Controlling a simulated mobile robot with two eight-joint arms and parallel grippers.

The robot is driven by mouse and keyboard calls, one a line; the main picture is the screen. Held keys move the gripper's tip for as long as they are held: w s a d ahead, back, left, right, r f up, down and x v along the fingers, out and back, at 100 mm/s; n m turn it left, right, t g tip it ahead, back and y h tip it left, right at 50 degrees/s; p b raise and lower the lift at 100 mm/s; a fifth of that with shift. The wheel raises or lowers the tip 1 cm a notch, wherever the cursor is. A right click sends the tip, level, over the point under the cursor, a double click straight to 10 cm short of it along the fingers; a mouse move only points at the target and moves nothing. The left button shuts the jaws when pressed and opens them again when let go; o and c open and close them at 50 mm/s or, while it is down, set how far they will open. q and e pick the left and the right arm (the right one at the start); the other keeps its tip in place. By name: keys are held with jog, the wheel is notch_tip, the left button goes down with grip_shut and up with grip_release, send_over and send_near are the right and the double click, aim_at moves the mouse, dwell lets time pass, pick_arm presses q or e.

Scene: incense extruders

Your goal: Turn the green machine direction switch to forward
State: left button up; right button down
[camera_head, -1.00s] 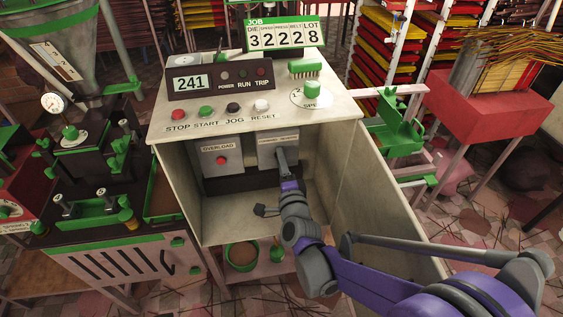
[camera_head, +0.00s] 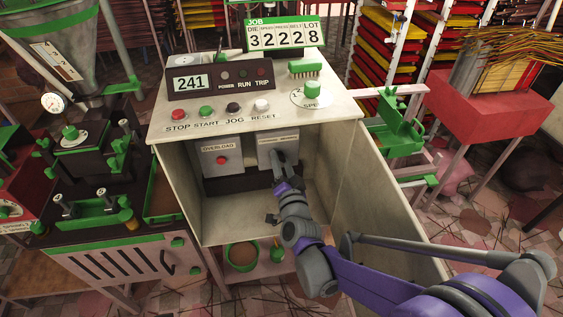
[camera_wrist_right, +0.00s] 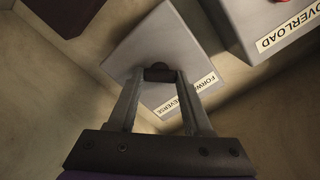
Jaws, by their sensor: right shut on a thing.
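The direction switch is a grey box (camera_head: 266,143) inside the open cabinet, right of the overload box. In the right wrist view the box (camera_wrist_right: 152,40) carries a label (camera_wrist_right: 188,97) with FORWARD, partly covered, and REVERSE. A dark knob (camera_wrist_right: 160,73) on the box's face sits between the fingertips of my right gripper (camera_wrist_right: 158,78). In the head view my right gripper (camera_head: 286,158) reaches into the cabinet, shut on this knob. The gripper hides most of the knob, so its pointing direction cannot be told. My left gripper is not in view.
The overload box (camera_head: 220,158) with a red button stands close to the left of the switch. A green pot (camera_head: 243,255) stands below.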

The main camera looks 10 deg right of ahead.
dwell(0.3)
jog(key=shift+c, duration=1.6)
grip_release()
jog(key=s, duration=1.1)
jog(key=shift+p, duration=0.4)
jog(key=shift+w, duration=0.1)
